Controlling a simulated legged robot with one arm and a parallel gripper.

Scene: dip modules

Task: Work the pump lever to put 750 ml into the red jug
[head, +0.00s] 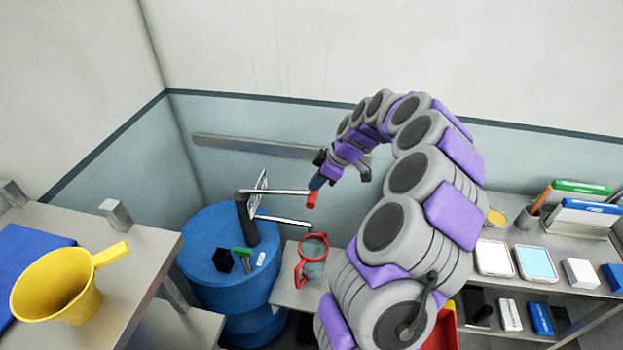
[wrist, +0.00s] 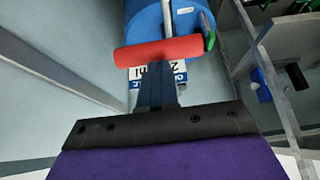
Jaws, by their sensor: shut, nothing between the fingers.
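The pump (head: 262,235) stands on top of a blue drum (head: 205,245). Its metal lever (head: 275,192) reaches right and ends in a red grip (head: 312,199). In the wrist view the red grip (wrist: 157,52) lies across, just ahead of my fingertips. My gripper (head: 318,183) is shut and empty, right by the grip; I cannot tell whether it touches. The fingers show together in the wrist view (wrist: 157,80). Below the lever, a spout (head: 285,220) points toward the red jug (head: 302,272), which has a red rim and handle and stands on a low grey stand. Its fill level is unclear.
A black cup (head: 222,260) and small items sit on the drum top. A yellow jug (head: 62,290) stands on the left table (head: 125,232). The right shelf (head: 545,285) holds several boxes and a pencil cup (head: 527,217). My arm hides part of the middle.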

